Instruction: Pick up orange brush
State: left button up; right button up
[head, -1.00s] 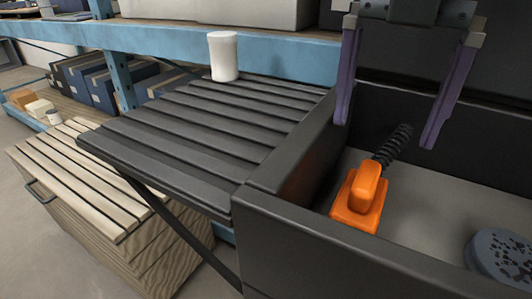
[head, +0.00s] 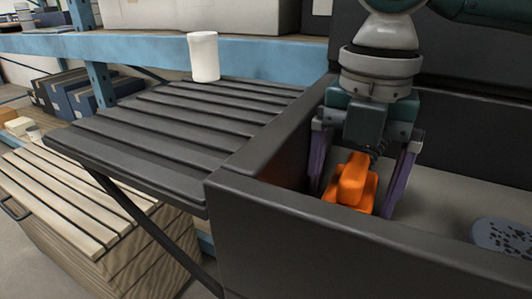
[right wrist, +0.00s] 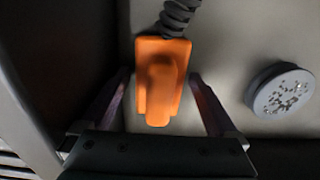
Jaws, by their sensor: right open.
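The orange brush (head: 350,186) lies inside a dark grey bin, close to its left wall, with a black coiled part at its far end. It also shows in the right wrist view (right wrist: 160,82), with the coil (right wrist: 178,17) running up out of the picture. My right gripper (head: 357,200) is open, its purple fingers on either side of the orange body. In the right wrist view the right gripper (right wrist: 158,95) has a finger left and right of the brush, with gaps visible. My left gripper is not in view.
The dark grey bin (head: 300,232) has high walls close around the gripper. A round grey perforated piece (head: 503,236) lies on its floor at the right. A slatted black shelf (head: 180,125) with a white cup (head: 204,56) is at the left.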

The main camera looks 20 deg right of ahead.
aim_at(356, 165)
jog(key=c, duration=1.4)
jog(key=shift+r, duration=0.1)
notch_tip(356, 165, up, 20)
jog(key=p, duration=0.6)
